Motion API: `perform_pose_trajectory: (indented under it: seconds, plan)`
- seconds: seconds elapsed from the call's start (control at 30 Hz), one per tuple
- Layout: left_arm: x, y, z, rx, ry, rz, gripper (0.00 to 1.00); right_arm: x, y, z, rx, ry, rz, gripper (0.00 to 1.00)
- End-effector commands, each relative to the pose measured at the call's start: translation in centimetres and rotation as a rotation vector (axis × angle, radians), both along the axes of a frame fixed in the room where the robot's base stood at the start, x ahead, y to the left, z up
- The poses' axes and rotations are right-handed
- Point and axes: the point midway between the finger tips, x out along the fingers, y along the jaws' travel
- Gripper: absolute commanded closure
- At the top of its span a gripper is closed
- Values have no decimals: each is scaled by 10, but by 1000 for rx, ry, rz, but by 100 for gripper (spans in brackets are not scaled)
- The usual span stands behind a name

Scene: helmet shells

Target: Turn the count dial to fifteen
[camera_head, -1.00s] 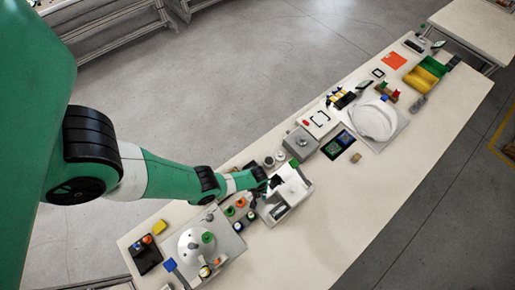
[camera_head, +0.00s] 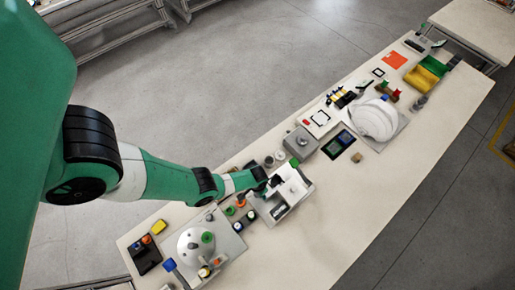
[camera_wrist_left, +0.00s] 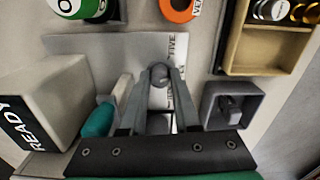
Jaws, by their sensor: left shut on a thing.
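A small grey round knob (camera_wrist_left: 159,73), seemingly the count dial, sits between my left fingertips in the left wrist view. My left gripper (camera_wrist_left: 162,82) is shut on it, one finger on each side. Printed letters, partly hidden, show on a white strip behind the knob. No dial number is readable. In the head view my left gripper (camera_head: 268,184) is over a light grey device (camera_head: 291,190) near the table's middle; the knob is hidden there. My right gripper is not in view.
In the wrist view a white block marked READY (camera_wrist_left: 42,115) and a teal-tipped lever (camera_wrist_left: 98,120) stand left. A grey open box (camera_wrist_left: 232,104) is close on the right. A white helmet shell (camera_head: 374,118) lies farther along the table. The front table strip is clear.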

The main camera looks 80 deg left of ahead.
Motion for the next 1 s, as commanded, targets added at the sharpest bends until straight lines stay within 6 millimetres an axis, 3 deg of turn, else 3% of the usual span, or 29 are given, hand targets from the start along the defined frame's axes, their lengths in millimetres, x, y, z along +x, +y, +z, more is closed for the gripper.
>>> perform_pose_trajectory:
  seconds: [1.0]
  plan:
    - [0, 0, -1, 1, 0, -963, 100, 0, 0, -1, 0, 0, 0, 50]
